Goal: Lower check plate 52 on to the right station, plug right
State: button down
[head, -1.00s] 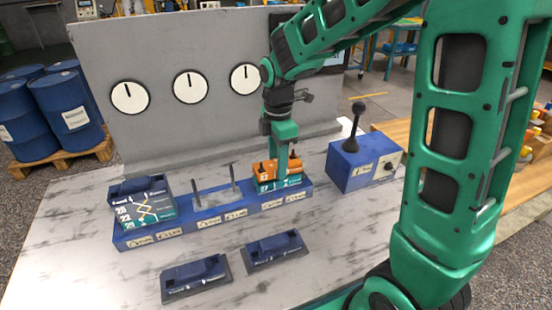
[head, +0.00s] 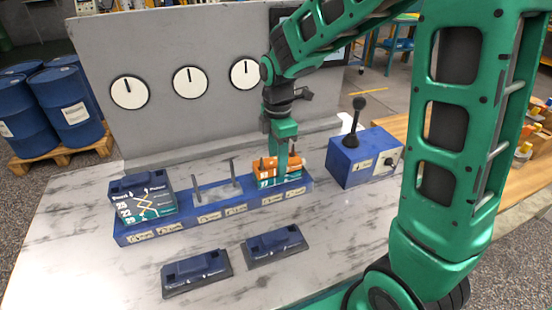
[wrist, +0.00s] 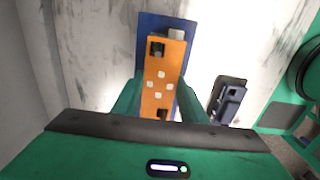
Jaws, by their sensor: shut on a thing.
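An orange plate (head: 284,168) is at the right station of the long blue base (head: 170,230). Its number is too small to read surely. A teal face shows low on its front, and dark post tips show at its top. I cannot tell whether it is fully seated. My gripper (head: 283,156) is shut on this plate from above. In the wrist view, the orange plate (wrist: 163,62) lies between the fingers of my gripper (wrist: 157,98), above a blue surface. The middle station (head: 215,192) has two bare upright posts.
A teal and dark plate stack (head: 145,206) with a blue top stands at the left station. Two blue blocks (head: 197,268) (head: 273,241) on dark bases lie in front. A blue box (head: 364,160) with a black lever stands right. A grey panel (head: 160,55) with dials stands behind.

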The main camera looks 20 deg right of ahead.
jog(key=shift+f, duration=0.25)
jog(key=c, duration=1)
grip_release()
jog(key=shift+r, duration=0.1)
